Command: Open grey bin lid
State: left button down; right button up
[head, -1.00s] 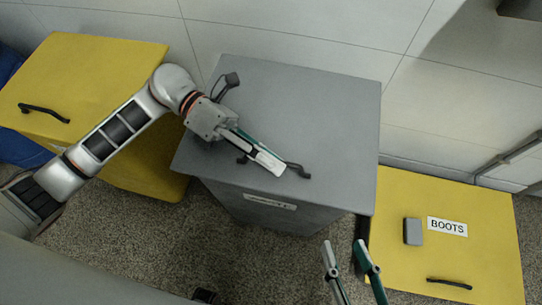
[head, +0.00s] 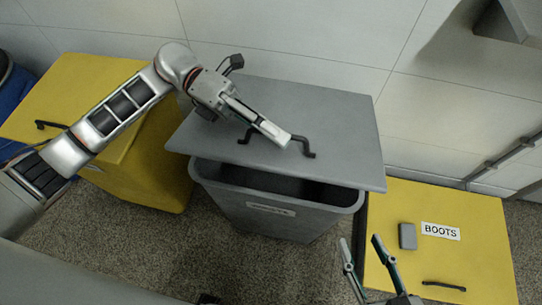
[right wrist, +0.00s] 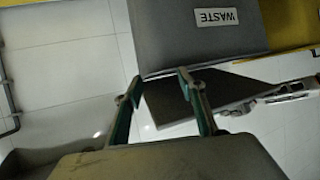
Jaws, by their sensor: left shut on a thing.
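The grey bin (head: 282,212) stands in the middle of the head view, with a label on its front. Its grey lid (head: 335,115) is tilted up at the front, and a dark gap shows between lid and rim. The lid has a black bar handle (head: 306,146). My left gripper (head: 284,140) is shut on this handle from above. My right gripper (head: 362,250) is open and empty, low in front of the bin's right side. The right wrist view shows the bin (right wrist: 195,35) with a WASTE label and the raised lid (right wrist: 180,95); the right fingers (right wrist: 162,85) are apart.
A yellow bin (head: 150,165) with a black handle stands at the left, behind my left arm. A low yellow box (head: 485,235) marked BOOTS is at the right, with a small grey block (head: 407,236) on it. A tiled wall is behind.

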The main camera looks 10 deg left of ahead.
pick_arm(q)
jog(key=shift+n, duration=0.6)
jog(key=w+r, duration=0.1)
jog(key=r, duration=0.1)
jog(key=w+r, duration=0.1)
jog(key=shift+r, duration=0.35)
jog(key=shift+n+g+h, duration=0.3)
jog(key=shift+n+h, duration=0.2)
jog(key=shift+n, duration=0.4)
jog(key=shift+w+r, duration=1.55)
jog(key=shift+r, duration=0.25)
pick_arm(e)
jog(key=shift+s+f, duration=0.55)
jog(key=shift+f, duration=0.3)
pick_arm(q)
jog(key=c, duration=2.4)
grip_release()
jog(key=shift+c, duration=0.2)
pick_arm(e)
jog(key=shift+r, duration=0.1)
pick_arm(q)
jog(key=shift+a, duration=0.1)
jog(key=v, duration=1.2)
